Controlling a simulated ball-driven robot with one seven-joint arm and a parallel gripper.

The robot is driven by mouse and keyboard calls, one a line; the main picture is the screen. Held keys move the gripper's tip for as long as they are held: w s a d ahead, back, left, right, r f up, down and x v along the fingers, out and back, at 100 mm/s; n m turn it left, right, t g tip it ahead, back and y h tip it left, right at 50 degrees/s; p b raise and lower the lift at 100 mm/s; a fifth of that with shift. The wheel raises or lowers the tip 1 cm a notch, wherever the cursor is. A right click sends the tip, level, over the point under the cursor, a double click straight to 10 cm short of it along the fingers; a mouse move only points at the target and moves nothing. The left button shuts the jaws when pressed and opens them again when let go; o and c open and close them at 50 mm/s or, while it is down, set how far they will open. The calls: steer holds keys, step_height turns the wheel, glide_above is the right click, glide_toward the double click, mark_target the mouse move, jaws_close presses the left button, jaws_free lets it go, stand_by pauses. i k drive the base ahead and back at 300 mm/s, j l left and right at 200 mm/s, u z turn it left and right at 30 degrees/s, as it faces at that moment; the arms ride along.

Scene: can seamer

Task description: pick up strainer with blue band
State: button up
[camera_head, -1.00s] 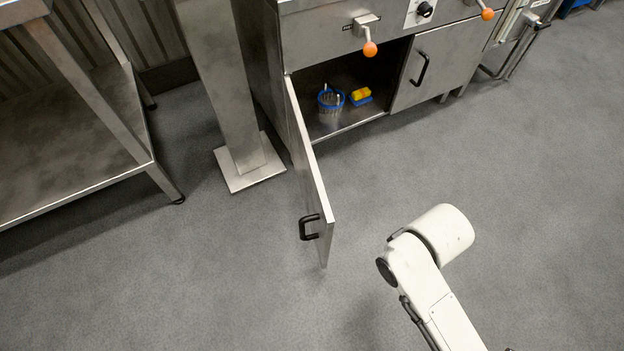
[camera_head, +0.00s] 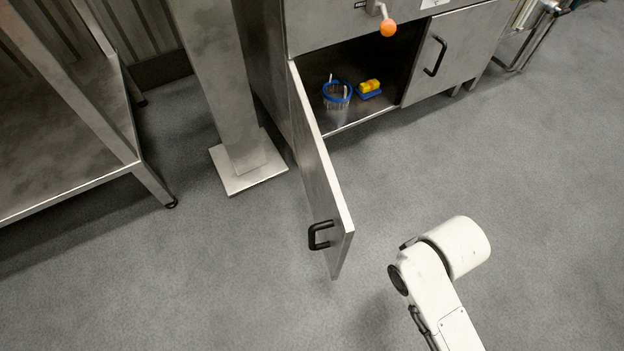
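The strainer with the blue band (camera_head: 337,96) stands inside the open lower compartment of the steel cabinet (camera_head: 252,70), near its left side. Its blue ring shows at the top, with light upright parts in and below it. My white arm shows at the lower right, over the floor in front of the cabinet and well apart from the strainer. My gripper is not in the picture.
A blue tray (camera_head: 371,94) with yellow blocks (camera_head: 370,85) sits right of the strainer. The left cabinet door (camera_head: 322,180) stands open toward me; the right door (camera_head: 444,58) is shut. A steel post (camera_head: 222,90) and a table (camera_head: 60,190) are left. Floor ahead is clear.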

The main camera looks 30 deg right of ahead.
mark_target(334, 101)
steer(key=i+l+z, duration=0.15)
steer(key=i+l, duration=0.3)
steer(key=i+l+z, duration=0.2)
steer(key=i+l, duration=0.15)
steer(key=i, duration=0.15)
steer(key=i+l+z, duration=0.15)
steer(key=i+l, duration=0.15)
steer(key=i, duration=0.2)
